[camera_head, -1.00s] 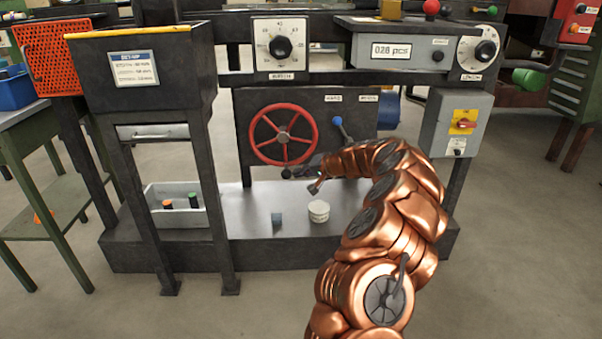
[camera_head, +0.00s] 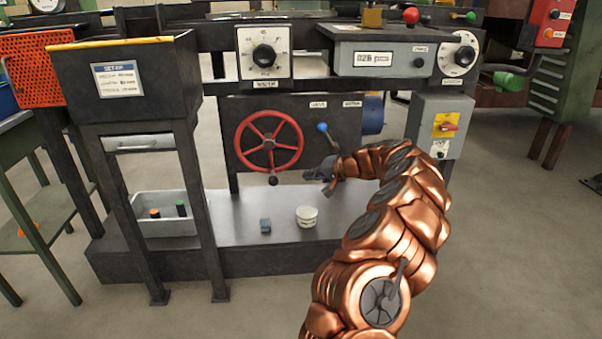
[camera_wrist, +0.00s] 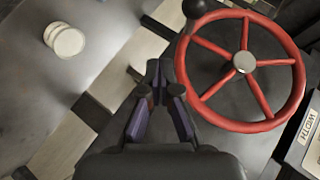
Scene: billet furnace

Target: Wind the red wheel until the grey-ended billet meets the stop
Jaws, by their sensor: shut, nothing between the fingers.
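The red wheel (camera_head: 268,145) is mounted on the dark front panel and has a dark knob (camera_head: 272,180) at the bottom of its rim. In the wrist view the wheel (camera_wrist: 244,62) fills the upper right, with its knob (camera_wrist: 194,8) at the top edge. My gripper (camera_head: 322,176) is to the right of the wheel's lower rim. In the wrist view my gripper (camera_wrist: 165,82) is shut and empty, with its fingers left of the rim and apart from the knob. I cannot make out a grey-ended billet or the stop.
A blue-knobbed lever (camera_head: 322,127) sticks out right of the wheel. On the lower shelf stand a white round tub (camera_head: 306,215), a small blue-grey block (camera_head: 265,226) and a grey bin (camera_head: 150,224). A switch box (camera_head: 439,127) is at the right.

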